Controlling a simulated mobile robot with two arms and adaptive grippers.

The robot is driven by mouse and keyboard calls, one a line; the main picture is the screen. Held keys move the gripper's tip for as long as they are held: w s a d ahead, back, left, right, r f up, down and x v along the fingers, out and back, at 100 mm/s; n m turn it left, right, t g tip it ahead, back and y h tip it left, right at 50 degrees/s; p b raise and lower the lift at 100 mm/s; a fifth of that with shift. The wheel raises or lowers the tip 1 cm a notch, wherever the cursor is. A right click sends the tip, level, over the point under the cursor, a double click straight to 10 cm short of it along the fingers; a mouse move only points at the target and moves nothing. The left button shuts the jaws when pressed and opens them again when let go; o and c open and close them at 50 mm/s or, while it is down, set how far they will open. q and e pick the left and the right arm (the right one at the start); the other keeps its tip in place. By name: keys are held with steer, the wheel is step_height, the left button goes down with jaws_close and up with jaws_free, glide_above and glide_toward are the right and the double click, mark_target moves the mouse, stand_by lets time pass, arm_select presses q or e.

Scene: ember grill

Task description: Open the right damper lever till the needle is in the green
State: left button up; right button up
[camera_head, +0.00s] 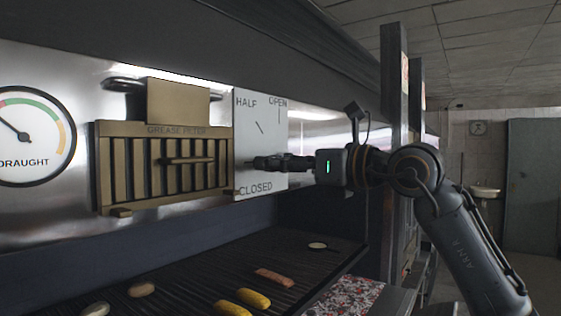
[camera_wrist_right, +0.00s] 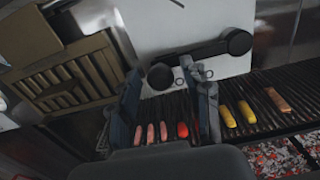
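The draught gauge (camera_head: 30,138) is cut off at the left of the head view. Its needle points up-left, left of the green band on top. The white damper plate (camera_head: 245,108) reads HALF, OPEN and CLOSED; it also shows in the wrist view (camera_wrist_right: 190,20). In the wrist view the black damper lever (camera_wrist_right: 200,58) has round ends and points left, slightly down. My right gripper (camera_wrist_right: 163,85) is open, its fingers either side of the lever's left knob; contact is unclear. In the head view my right gripper (camera_head: 272,163) reaches left across the plate, largely hiding the lever.
A brass grease filter (camera_head: 165,165) with a handle is left of the plate. Below is the grill grate (camera_head: 200,275) with corn, sausages and patties. Glowing embers (camera_head: 345,295) lie at its right. A dark post (camera_head: 393,80) stands behind my right arm.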

jaws_close()
steer(key=shift+w+d+r+m, duration=0.1)
steer(key=shift+w+r+m, duration=0.05)
steer(key=shift+r+m, duration=0.65)
steer(key=shift+w+d+r+m, duration=0.15)
steer(key=shift+r+m, duration=0.5)
steer(key=shift+m, duration=0.2)
steer(key=shift+w+d+r+m, duration=0.1)
steer(key=shift+w+r+m, duration=0.05)
steer(key=shift+r+m, duration=0.65)
steer(key=shift+o, duration=1.1)
jaws_free()
steer(key=shift+f, duration=0.1)
steer(key=v, duration=1.2)
